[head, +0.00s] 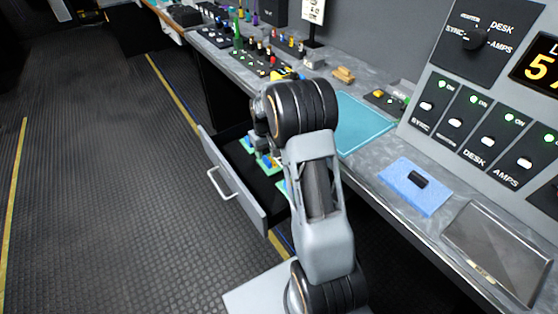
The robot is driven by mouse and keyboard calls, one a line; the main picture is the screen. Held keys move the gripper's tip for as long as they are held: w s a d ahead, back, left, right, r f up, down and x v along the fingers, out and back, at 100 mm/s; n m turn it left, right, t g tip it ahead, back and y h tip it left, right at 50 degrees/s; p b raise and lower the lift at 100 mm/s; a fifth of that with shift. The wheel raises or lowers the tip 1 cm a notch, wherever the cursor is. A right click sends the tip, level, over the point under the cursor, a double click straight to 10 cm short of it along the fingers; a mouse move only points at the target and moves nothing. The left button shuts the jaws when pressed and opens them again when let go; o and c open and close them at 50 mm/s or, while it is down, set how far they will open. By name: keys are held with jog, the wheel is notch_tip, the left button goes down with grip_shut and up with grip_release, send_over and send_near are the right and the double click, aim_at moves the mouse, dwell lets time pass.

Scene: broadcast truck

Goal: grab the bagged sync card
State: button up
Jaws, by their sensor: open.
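An open drawer (240,195) with a grey front and a handle juts out below the desk. Several small green cards with blue and yellow parts lie on its dark floor; one card (268,163) shows just left of my arm. I cannot tell which card is bagged, and my arm hides the drawer's right part. My gripper (258,143) is over the drawer, close above the cards, and partly hidden behind my arm. It is open, and I see nothing held in it.
The desk (385,160) runs along the right, with a teal mat (362,125), a blue pad (414,186) bearing a black piece, and a grey tray (497,250). A switch panel (480,110) stands behind. The ribbed floor (100,190) at left is clear.

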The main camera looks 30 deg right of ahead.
aim_at(266, 159)
jog(key=shift+f, duration=2.65)
grip_shut()
